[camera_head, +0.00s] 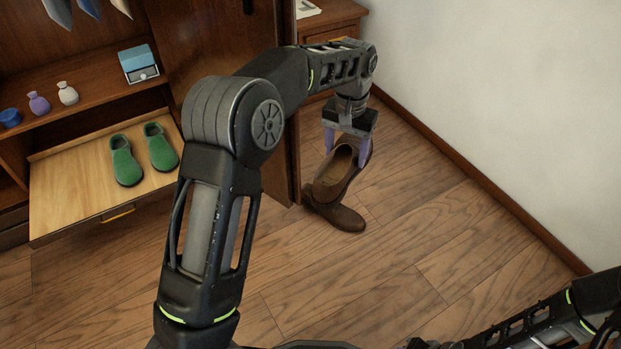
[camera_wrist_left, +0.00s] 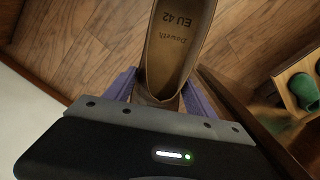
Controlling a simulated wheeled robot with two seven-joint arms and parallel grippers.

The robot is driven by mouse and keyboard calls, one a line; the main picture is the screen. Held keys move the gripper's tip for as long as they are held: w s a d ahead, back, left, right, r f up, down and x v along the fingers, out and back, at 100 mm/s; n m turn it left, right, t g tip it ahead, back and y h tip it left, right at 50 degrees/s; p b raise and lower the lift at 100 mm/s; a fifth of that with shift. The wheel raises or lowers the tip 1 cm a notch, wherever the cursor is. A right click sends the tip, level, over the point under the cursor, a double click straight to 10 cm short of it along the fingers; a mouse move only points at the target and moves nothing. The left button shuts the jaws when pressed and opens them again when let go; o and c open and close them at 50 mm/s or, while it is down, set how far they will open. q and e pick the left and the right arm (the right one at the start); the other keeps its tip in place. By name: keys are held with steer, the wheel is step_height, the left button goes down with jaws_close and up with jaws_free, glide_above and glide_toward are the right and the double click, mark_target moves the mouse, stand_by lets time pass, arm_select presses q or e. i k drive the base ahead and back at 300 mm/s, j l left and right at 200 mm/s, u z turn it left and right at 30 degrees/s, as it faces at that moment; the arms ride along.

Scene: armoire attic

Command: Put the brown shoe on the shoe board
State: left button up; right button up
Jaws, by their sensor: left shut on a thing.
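My left gripper (camera_head: 347,146) is shut on a brown shoe (camera_head: 347,161), its purple fingers on either side of the shoe. In the left wrist view the shoe (camera_wrist_left: 180,45) shows its insole, printed "EU 42", with one end between the fingers (camera_wrist_left: 158,92). Another brown shoe (camera_head: 343,217) appears below it on the floor, partly covered by the held one; I cannot tell if they touch. The shoe board (camera_head: 70,200) is a light wood pull-out at the left, holding two green shoes (camera_head: 125,160) on its right half. Its left half is bare. My right gripper is not in view.
An open armoire door (camera_head: 215,45) stands between the board and the held shoe. A shelf above the board holds a blue box (camera_head: 138,63), small vases (camera_head: 68,93) and a blue jar (camera_head: 10,118). A wooden cabinet (camera_head: 330,18) stands behind. The floor at right is clear.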

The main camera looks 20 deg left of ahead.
mark_target(52, 195)
steer(key=j+z, duration=0.1)
steer(key=z, duration=0.65)
steer(key=k+j+z, duration=0.15)
steer(key=j+z, duration=0.3)
steer(key=k+j+z, duration=0.2)
steer(key=j+z, duration=0.2)
steer(key=k+j+z, duration=0.2)
steer(key=z, duration=0.25)
steer(key=k+j, duration=0.2)
steer(key=k, duration=0.3)
steer(key=k+j, duration=0.25)
steer(key=k, duration=0.25)
steer(key=k+u, duration=0.45)
steer(key=k+j+u, duration=0.15)
steer(key=k+u, duration=0.3)
steer(key=k+j+u, duration=0.45)
steer(key=l, duration=0.1)
